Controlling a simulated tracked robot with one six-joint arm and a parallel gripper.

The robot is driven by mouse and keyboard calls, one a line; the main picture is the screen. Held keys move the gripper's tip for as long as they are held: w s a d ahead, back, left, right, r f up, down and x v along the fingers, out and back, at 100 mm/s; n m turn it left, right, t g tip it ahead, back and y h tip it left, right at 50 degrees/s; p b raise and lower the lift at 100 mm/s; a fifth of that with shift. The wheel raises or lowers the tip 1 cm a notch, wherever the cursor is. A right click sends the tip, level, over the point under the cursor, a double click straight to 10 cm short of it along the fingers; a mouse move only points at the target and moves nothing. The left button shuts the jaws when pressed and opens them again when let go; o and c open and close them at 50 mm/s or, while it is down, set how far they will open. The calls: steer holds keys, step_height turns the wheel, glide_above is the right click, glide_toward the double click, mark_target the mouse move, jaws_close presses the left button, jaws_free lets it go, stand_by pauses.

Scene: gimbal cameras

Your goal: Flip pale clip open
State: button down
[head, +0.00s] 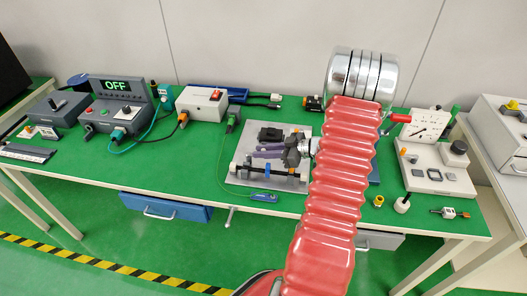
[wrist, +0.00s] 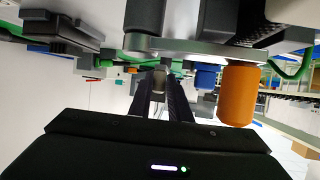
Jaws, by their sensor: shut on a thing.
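My gripper (head: 254,152) reaches in from the right over a grey fixture plate (head: 238,178) in the head view, its purple-grey fingers pointing left. In the wrist view my gripper (wrist: 160,84) shows two dark fingers closed around a small pale grey piece (wrist: 160,76), which looks like the pale clip. Its hinge and the rest of it are hidden, so I cannot tell how far open it stands. A dark horizontal bar (head: 270,173) lies along the front of the plate. In the wrist view an orange cylinder (wrist: 238,95) stands right of my fingers, apart from them.
A grey console with a green OFF display (head: 115,86) and a white box (head: 203,103) stand to the left. A blue handheld tool (head: 263,197) lies at the plate's front edge. White panels and a gauge box (head: 426,124) stand to the right.

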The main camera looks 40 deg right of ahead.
steer(key=c, duration=2)
jaws_free()
steer(key=shift+w+d+r, duration=0.15)
steer(key=shift+d, duration=0.2)
steer(key=shift+c, duration=0.2)
steer(key=o, duration=0.3)
steer(key=shift+a, duration=0.15)
steer(key=shift+s, duration=0.2)
steer(key=v, duration=1.3)
steer(key=shift+s, duration=0.25)
